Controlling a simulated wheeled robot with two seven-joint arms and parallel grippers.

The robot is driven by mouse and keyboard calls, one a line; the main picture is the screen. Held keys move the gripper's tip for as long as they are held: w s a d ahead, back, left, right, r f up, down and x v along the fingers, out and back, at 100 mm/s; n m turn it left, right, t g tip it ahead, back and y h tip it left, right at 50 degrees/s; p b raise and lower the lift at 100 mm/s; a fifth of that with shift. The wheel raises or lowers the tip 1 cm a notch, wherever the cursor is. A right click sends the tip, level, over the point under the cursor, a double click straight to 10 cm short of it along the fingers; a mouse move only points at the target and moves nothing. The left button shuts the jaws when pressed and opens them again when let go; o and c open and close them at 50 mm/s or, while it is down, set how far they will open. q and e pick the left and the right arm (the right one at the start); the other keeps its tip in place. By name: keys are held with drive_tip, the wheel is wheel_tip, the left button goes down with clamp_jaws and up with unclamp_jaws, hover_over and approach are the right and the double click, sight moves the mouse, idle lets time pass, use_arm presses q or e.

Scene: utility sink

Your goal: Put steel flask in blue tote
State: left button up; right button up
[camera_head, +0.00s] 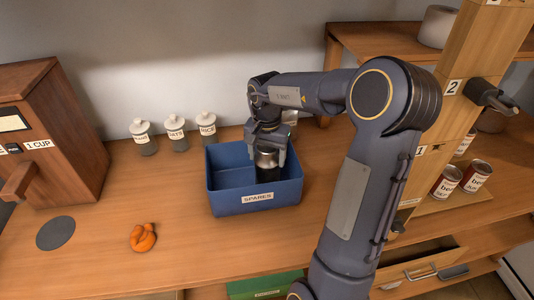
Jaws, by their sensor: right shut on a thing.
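The steel flask (266,158) is a small silver cylinder with a dark lower part. It is upright inside the blue tote (226,201), in the right-hand part of it. The tote stands on the wooden counter and has a "SPARES" label on its front. My right gripper (268,150) reaches down over the tote and is shut on the flask. I cannot tell whether the flask touches the tote floor. The left part of the tote looks empty. My left gripper is not in view.
Several labelled jars (176,133) stand behind the tote. A wooden dispenser (50,130) is at the left. An orange twisted object (142,237) lies on the counter near a dark disc (56,233). Red-labelled cans (446,181) stand at the right. The counter left of the tote is mostly clear.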

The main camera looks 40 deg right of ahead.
drive_tip(key=shift+f, duration=0.35)
drive_tip(key=o, duration=1.7)
